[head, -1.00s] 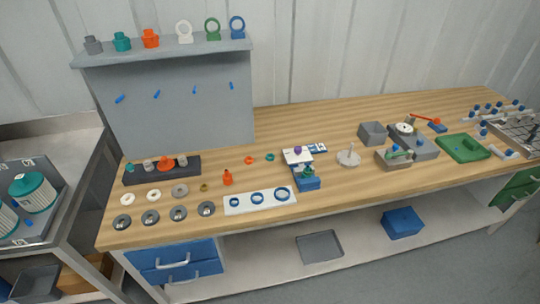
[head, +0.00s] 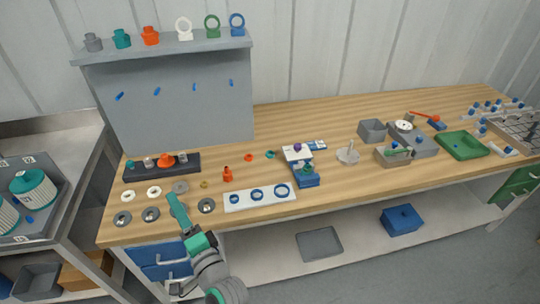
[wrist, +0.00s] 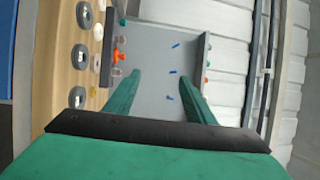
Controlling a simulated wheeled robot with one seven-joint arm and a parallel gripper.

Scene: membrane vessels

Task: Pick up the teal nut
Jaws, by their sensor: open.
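Several teal parts show, and I cannot tell surely which is the teal nut. A small teal ring-like part (head: 270,155) lies on the bench beside an orange one. A teal part (head: 130,166) stands at the left end of the dark rack, and a larger teal fitting (head: 122,39) stands on the shelf. My gripper (head: 172,196) has teal fingers and is over the bench's front edge, by the row of dark rings, apart from these parts. In the wrist view my gripper (wrist: 159,75) is open, with nothing between the fingers.
The dark rack (head: 190,164) also holds grey and orange parts. Washers and dark rings (head: 206,206) lie in front of it. A white plate (head: 232,204) with blue rings, an orange bottle-like part (head: 228,175) and a blue block (head: 307,180) stand to the right. The back middle is clear.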

